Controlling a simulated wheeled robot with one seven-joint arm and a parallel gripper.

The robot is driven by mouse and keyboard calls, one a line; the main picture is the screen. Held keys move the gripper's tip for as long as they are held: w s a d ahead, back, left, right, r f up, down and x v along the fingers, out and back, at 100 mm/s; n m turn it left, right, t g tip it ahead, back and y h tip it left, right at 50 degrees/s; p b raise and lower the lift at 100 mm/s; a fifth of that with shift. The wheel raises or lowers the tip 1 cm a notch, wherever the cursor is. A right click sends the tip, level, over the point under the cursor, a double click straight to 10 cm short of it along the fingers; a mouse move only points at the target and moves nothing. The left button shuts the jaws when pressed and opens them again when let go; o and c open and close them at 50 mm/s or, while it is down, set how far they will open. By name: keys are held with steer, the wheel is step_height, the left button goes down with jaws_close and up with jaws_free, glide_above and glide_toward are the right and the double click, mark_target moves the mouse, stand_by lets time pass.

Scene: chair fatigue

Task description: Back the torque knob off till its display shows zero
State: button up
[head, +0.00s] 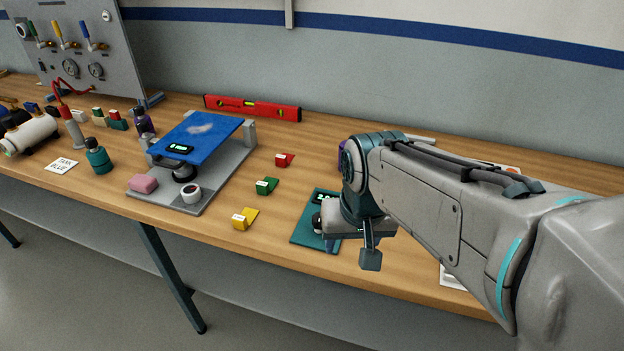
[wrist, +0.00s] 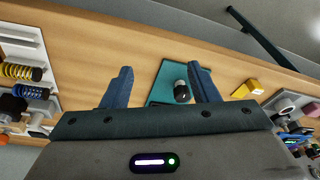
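A teal board (head: 302,237) lies near the table's front edge, partly hidden by my arm in the head view. It carries a small dark display (head: 324,197) with lit digits too small to read, and a dark knob (head: 317,222). In the wrist view the board (wrist: 200,76) shows beyond my gripper (wrist: 164,76), with the black and white knob (wrist: 181,91) between the two fingers in the picture, nearer the right one. My gripper is open and empty. In the head view one finger (head: 370,258) points down, to the right of the knob. I see no contact with the knob.
Yellow (head: 244,219), green (head: 266,186) and red (head: 284,160) blocks lie left of the board. Further left is a grey fixture (head: 222,180) with a blue plate (head: 205,133). In the wrist view, yellow and blue springs (wrist: 22,72) sit at the left edge.

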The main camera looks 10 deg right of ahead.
steer(key=w+a+r+m+g, duration=0.1)
steer(key=w+r+m, duration=0.2)
steer(key=w+m, duration=0.3)
steer(key=w+a+r+m+g, duration=0.1)
steer(key=w+r+m+g, duration=0.2)
steer(key=w, duration=0.5)
steer(key=shift+t, duration=0.7)
step_height(320, 180, down, 13)
steer(key=shift+w, duration=0.1)
steer(key=c, duration=1)
